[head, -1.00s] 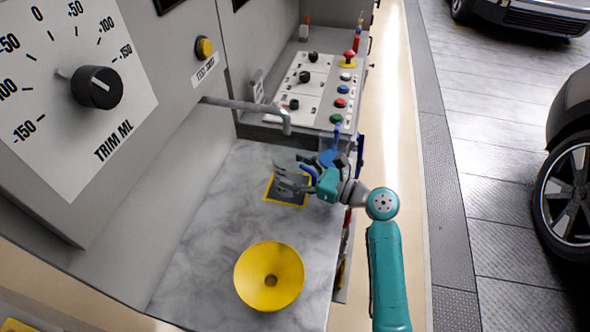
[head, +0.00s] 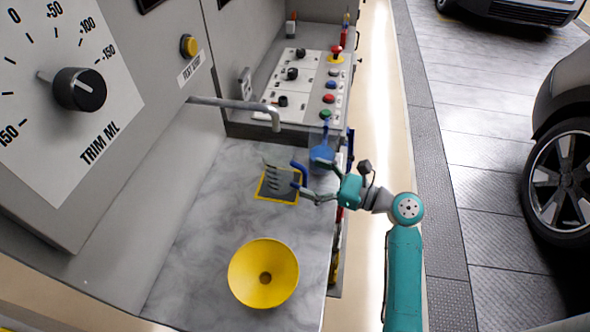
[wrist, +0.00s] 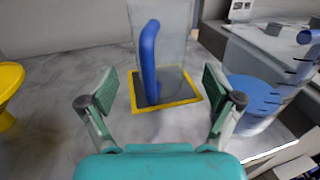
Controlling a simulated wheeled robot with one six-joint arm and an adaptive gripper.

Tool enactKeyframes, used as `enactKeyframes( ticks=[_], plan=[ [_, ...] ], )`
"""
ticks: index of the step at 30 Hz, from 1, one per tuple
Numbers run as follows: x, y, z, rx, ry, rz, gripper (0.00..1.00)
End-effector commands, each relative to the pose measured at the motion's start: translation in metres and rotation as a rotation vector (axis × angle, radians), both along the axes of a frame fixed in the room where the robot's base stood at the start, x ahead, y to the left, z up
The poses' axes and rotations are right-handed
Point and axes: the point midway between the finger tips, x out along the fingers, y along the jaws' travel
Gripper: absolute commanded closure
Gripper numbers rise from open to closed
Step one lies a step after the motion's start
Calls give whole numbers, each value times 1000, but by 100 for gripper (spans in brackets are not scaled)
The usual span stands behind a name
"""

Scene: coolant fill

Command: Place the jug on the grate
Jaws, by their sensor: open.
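A clear jug (head: 272,176) with a blue handle (head: 299,171) stands upright on the grate (head: 264,196), a dark square with a yellow border. In the wrist view the clear jug (wrist: 174,30) stands ahead, its handle towards me, with the grate's yellow edge (wrist: 170,105) below it. No liquid shows in it. My gripper (head: 309,192) is to the right of the jug, at the handle side. In the wrist view my gripper (wrist: 160,90) has its fingers spread wide, apart from the handle, with nothing between them.
A second jug (head: 322,150) holding blue liquid stands behind my gripper, and to the right in the wrist view (wrist: 256,102). A yellow funnel (head: 264,272) sits at the front of the marble counter (head: 205,225). A metal spout (head: 240,105) reaches out above the grate.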

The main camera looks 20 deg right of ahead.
Motion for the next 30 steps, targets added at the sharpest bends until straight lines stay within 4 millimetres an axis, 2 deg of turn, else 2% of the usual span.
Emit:
enactKeyframes(
  ticks=[3, 10, 30],
  plan=[
    [-15, -15, 0, -1, 1, -5, 10],
    [-32, -28, 0, -1, 1, -2, 10],
    [-35, -30, 0, 0, 0, 0, 10]
  ],
)
